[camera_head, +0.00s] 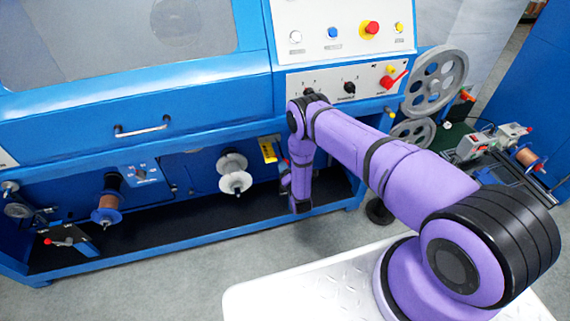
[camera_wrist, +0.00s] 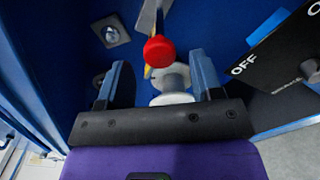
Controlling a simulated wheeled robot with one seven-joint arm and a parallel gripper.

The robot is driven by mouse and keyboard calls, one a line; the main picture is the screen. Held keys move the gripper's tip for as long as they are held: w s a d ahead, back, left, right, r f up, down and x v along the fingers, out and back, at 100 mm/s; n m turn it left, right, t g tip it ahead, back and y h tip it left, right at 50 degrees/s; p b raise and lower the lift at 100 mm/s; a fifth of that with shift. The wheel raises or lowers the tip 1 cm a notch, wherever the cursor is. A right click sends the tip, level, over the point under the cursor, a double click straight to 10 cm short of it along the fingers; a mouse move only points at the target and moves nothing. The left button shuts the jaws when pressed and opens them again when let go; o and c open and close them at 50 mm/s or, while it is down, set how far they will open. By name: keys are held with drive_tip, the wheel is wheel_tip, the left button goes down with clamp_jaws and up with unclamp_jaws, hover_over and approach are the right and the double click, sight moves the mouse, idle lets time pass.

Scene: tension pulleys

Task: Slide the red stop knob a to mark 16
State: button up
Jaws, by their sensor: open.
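In the wrist view a round red knob (camera_wrist: 159,51) sits just beyond my gripper (camera_wrist: 162,85), roughly centred between its two blue-grey fingers. The fingers are open, one on each side, and the knob looks free of both. A pale grey spool-like part (camera_wrist: 173,98) lies below the knob, between the fingers. I cannot read any scale mark near the knob. In the head view my purple arm hangs down in front of the blue machine (camera_head: 200,105). The gripper end and the knob are hidden or too small to tell there.
A black plate marked OFF (camera_wrist: 270,50) is to the right in the wrist view. In the head view a white spool (camera_head: 233,172) and a copper spool (camera_head: 107,207) stick out left of my arm. Grey handwheels (camera_head: 435,80) are at the right. Open floor lies in front.

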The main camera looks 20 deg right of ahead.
drive_tip(key=shift+w, duration=1.75)
